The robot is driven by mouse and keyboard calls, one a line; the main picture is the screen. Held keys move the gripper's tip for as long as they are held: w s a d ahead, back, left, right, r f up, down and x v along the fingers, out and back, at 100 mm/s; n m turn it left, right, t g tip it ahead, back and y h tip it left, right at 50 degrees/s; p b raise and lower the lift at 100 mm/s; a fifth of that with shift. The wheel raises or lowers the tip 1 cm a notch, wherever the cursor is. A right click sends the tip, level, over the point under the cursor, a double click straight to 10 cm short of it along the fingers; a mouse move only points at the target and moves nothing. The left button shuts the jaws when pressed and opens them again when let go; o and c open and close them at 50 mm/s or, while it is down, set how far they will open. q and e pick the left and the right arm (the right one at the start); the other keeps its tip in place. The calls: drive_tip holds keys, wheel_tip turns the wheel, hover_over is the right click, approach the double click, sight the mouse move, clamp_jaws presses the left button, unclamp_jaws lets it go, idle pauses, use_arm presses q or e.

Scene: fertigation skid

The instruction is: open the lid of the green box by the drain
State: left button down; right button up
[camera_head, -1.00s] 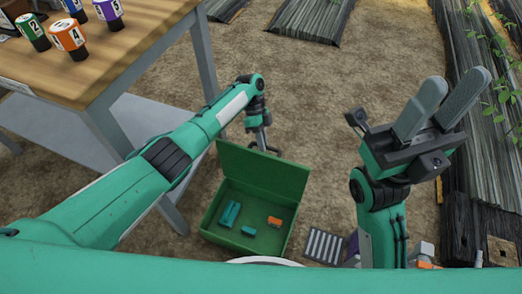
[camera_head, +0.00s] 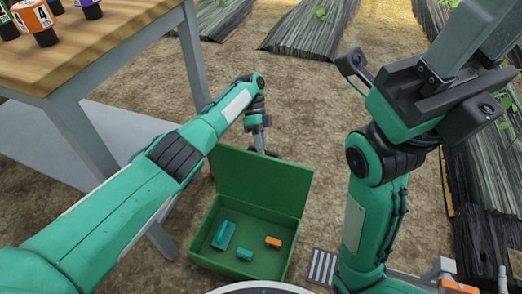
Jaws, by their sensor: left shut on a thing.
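The green box (camera_head: 193,252) stands on the soil at the lower middle, with its lid (camera_head: 264,181) swung up and standing open at the back. Inside lie two teal pieces (camera_head: 223,235) (camera_head: 245,254) and an orange piece (camera_head: 273,242). My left gripper (camera_head: 262,150) is at the lid's top edge, shut on the lid; its fingertips are partly hidden behind it. My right gripper (camera_head: 474,40) is raised at the upper right, away from the box, with its fingertips cut off by the picture's edge. A slatted drain grate (camera_head: 322,266) lies right of the box.
A wooden table (camera_head: 110,45) with numbered bottles (camera_head: 35,20) stands at the upper left, its grey legs (camera_head: 192,60) near my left arm. Black-covered beds (camera_head: 315,30) lie at the back and right. Bare soil lies behind the box.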

use_arm(q)
drive_tip(key=shift+a+f, duration=0.3)
drive_tip(key=shift+f, duration=0.05)
drive_tip(key=c, duration=1.5)
unclamp_jaws()
drive_tip(key=shift+c, duration=0.2)
drive_tip(key=shift+o, duration=0.7)
drive_tip(key=shift+d+r, duration=0.1)
drive_tip(key=shift+r, duration=0.05)
drive_tip(key=shift+r, duration=0.1)
